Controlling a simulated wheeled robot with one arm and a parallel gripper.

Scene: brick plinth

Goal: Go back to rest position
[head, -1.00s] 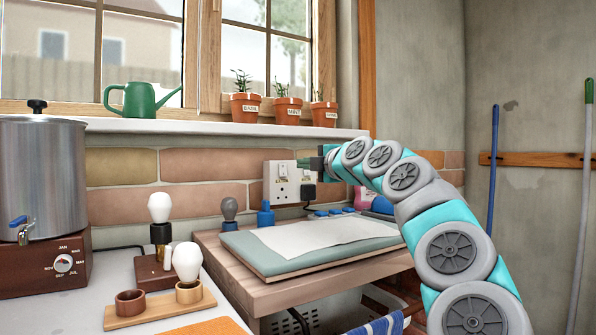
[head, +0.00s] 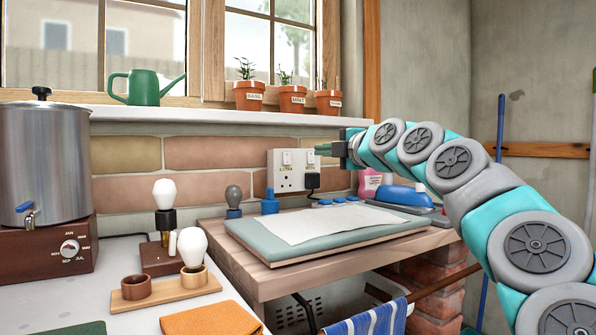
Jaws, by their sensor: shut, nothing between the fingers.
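My gripper (head: 326,149) is at the end of my teal and grey arm, which reaches in from the right. Its fingers point left, are shut, and hold nothing. It is in front of the brick wall, just right of the white double wall socket (head: 291,170) in the picture. A black plug (head: 312,181) sits in the socket's right side. I cannot tell how far the fingertips stand from the socket.
A wooden bench (head: 262,277) with a padded board and white sheet (head: 310,224) lies below the gripper. A blue iron (head: 402,195) and pink bottle (head: 369,182) stand beneath the arm. Potted herbs (head: 292,99) line the sill above. Bulbs (head: 193,247) stand at left.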

